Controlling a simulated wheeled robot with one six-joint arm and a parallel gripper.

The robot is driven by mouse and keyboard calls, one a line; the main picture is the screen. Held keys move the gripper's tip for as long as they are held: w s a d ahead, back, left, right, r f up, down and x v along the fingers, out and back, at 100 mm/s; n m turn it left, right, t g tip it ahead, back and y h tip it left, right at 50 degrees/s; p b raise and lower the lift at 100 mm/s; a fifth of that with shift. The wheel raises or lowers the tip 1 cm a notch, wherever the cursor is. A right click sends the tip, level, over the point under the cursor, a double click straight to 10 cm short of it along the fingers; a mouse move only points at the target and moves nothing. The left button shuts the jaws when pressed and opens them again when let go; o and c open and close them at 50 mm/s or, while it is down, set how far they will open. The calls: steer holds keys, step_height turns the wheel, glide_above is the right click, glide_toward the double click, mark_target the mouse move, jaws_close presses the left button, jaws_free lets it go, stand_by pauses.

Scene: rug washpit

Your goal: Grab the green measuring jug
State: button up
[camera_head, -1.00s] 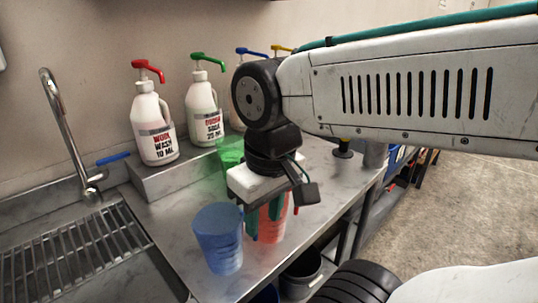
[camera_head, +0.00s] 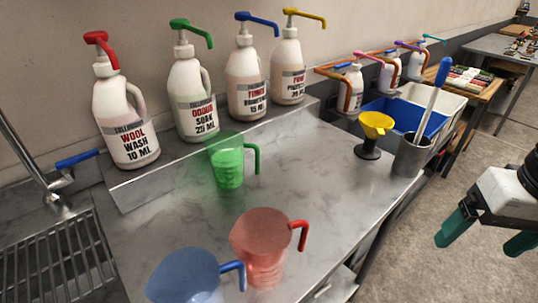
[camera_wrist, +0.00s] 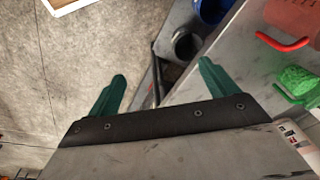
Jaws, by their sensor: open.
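The green measuring jug (camera_head: 228,166) stands upright on the steel counter in front of the bottle ledge, its handle pointing right. In the wrist view part of a green jug (camera_wrist: 299,82) shows at the right edge. My gripper (camera_head: 486,241) is open and empty at the right of the head view, out over the floor beyond the counter edge and well apart from the jug. In the wrist view its two teal fingers (camera_wrist: 160,80) are spread with nothing between them.
A red jug (camera_head: 262,243) and a blue jug (camera_head: 186,280) stand in front of the green one. Several pump bottles (camera_head: 197,98) line the ledge behind. A yellow funnel (camera_head: 375,125) and a steel cup (camera_head: 411,155) stand to the right.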

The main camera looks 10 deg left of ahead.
steer(key=shift+o, duration=0.9)
steer(key=w+a+m+y, duration=0.4)
steer(key=w+a, duration=0.2)
steer(key=a, duration=0.5)
steer(key=w+a+r+m+y, duration=0.1)
steer(key=w+a+m+y, duration=0.3)
steer(key=a, duration=0.7)
steer(key=w+y, duration=0.1)
steer(key=w, duration=0.1)
steer(key=shift+w+a+r+g, duration=0.15)
steer(key=shift+w+g, duration=0.15)
steer(key=m+t+y, duration=0.3)
steer(key=m+t, duration=0.1)
steer(key=m, duration=0.9)
glide_toward(212, 142)
steer(key=x, duration=0.4)
steer(key=shift+w+a+f, duration=0.1)
steer(key=shift+a+f, duration=0.1)
steer(key=shift+f, duration=0.15)
steer(key=c, duration=1.5)
steer(key=shift+c, duration=1.4)
steer(key=shift+r, duration=0.1)
steer(key=shift+r, duration=0.1)
